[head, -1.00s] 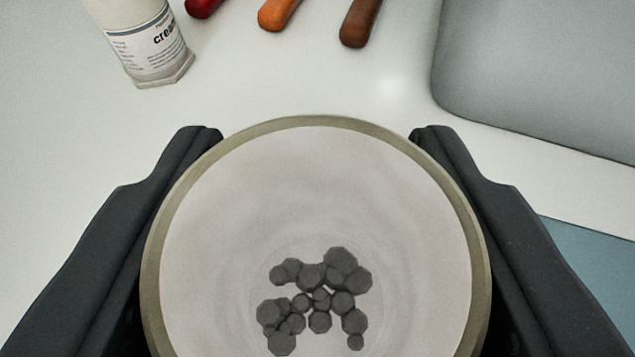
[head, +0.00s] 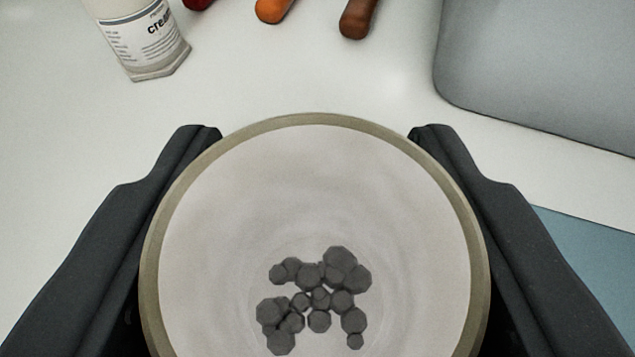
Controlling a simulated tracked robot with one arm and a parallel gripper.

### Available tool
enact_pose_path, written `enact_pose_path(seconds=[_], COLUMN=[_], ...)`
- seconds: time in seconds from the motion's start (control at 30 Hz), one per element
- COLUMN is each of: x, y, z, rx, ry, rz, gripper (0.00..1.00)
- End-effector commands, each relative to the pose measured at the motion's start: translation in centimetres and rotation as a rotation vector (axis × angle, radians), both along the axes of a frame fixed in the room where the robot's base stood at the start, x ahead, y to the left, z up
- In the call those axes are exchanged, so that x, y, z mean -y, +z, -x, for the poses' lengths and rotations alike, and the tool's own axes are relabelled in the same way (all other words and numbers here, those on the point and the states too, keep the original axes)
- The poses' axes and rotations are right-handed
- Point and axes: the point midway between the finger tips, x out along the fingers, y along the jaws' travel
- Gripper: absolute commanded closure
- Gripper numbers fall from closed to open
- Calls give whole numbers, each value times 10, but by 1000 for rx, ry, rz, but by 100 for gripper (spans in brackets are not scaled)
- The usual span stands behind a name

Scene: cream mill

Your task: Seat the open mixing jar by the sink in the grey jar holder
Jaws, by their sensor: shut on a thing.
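The open mixing jar (head: 390,215) is pale inside with an olive-tan rim and fills the lower middle of the head view. Several dark grey lumps (head: 320,300) lie at its bottom. My gripper (head: 315,135) is shut on the jar, with one black finger on its left side and one on its right. The jar's underside and what is below it are hidden. The grey jar holder cannot be made out for sure. A grey sink basin (head: 540,65) is at the upper right.
A white bottle with a label reading "crea" (head: 150,45) stands at the upper left. An orange handle (head: 273,8), a brown handle (head: 358,18) and a red tip (head: 198,4) lie at the top edge. A blue surface (head: 585,260) is at the right. The white counter between is clear.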

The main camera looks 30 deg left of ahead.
Motion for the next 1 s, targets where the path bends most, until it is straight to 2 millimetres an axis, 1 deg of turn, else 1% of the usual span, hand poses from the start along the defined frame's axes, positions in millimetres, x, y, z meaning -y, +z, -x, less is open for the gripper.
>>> enact_pose_path(seconds=[0.47,0.5,0.57,0.6,0.87,1.0], x=[-1,-1,-1,-1,-1,2], y=[-1,-1,-1,-1,-1,2], z=[0,0,0,0,1,5], rx=[2,2,2,2,1,2], ry=[1,1,1,1,1,1], rz=[-1,-1,-1,-1,-1,-1], gripper=[75,48,31,28,28,28])
